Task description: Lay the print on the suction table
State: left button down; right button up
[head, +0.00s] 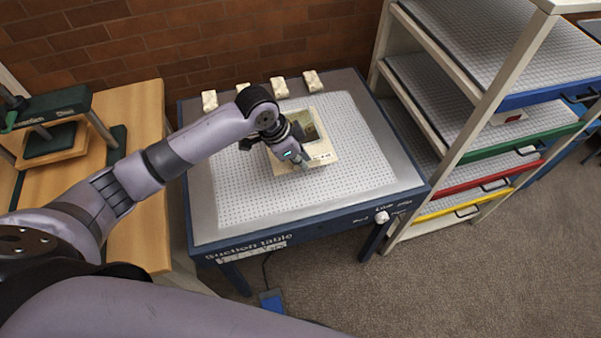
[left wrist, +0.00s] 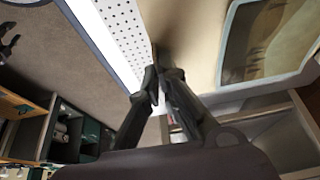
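The suction table (head: 235,215) has a white perforated top with a grey rim and blue frame; its holes also show in the left wrist view (left wrist: 122,22). The print (head: 321,149), a picture in a wide cream border, is over the table's middle. In the left wrist view the cream border (left wrist: 190,35) and part of the picture (left wrist: 262,45) show. My left gripper (head: 303,163) is at the print's near edge; its fingers (left wrist: 157,82) close together on that border. I cannot tell whether the print touches the tabletop. My right gripper is out of view.
Several cream blocks (head: 279,87) line the table's back edge. A drawer rack (head: 455,100) with colored fronts stands close on the right. A wooden bench (head: 140,230) with a green press (head: 55,110) stands on the left. The tabletop around the print is clear.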

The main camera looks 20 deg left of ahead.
pick_arm(q)
jog(key=shift+f, duration=3.8)
jog(key=c, duration=1.8)
grip_release()
jog(key=v, duration=1.2)
jog(key=shift+r, duration=0.1)
